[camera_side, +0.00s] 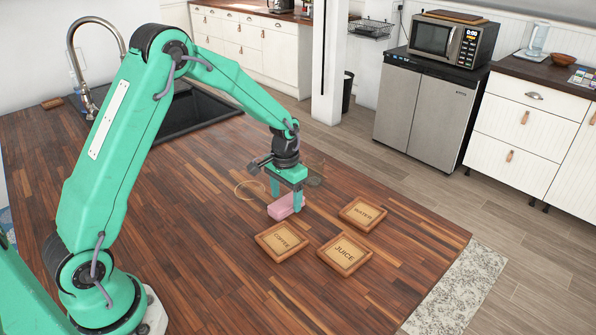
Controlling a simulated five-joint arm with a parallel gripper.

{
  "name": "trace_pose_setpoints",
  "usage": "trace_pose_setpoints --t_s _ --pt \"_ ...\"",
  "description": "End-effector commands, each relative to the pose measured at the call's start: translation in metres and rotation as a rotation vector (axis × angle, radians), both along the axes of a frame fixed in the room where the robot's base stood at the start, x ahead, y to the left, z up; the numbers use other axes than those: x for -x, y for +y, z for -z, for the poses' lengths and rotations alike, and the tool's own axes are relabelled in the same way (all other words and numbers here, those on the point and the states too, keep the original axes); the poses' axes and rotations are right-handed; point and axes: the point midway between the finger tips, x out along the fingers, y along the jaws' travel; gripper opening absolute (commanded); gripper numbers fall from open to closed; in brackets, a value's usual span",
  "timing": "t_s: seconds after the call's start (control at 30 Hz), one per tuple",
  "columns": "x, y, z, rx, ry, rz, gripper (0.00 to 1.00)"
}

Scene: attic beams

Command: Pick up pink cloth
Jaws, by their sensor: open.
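The pink cloth (281,208) is a small folded block on the dark wooden counter. My gripper (286,196) points down right at the cloth, with its green fingers apart. One finger comes down at the cloth's right end and the other is at its left, behind it. The fingers partly hide the cloth. I cannot tell whether either finger touches it.
Wooden coasters marked WATER (362,214), COFFEE (281,241) and JUICE (344,254) lie in front and to the right. A clear round glass item (249,190) stands left of my gripper. A black sink (195,113) is behind.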

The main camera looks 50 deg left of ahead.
Motion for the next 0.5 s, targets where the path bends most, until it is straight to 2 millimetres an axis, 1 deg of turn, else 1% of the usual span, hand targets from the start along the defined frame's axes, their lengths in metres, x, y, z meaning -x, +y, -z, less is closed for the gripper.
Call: trace_pose_setpoints --t_s 0.03,0.1,0.2,0.5 --pt "0.000 0.000 0.007 0.000 0.002 0.000 0.66" --pt "0.000 0.000 0.013 0.000 0.002 0.000 0.66" --pt "0.000 0.000 0.018 0.000 0.000 0.000 0.66" --pt "0.000 0.000 0.019 0.000 -0.001 0.000 0.66"
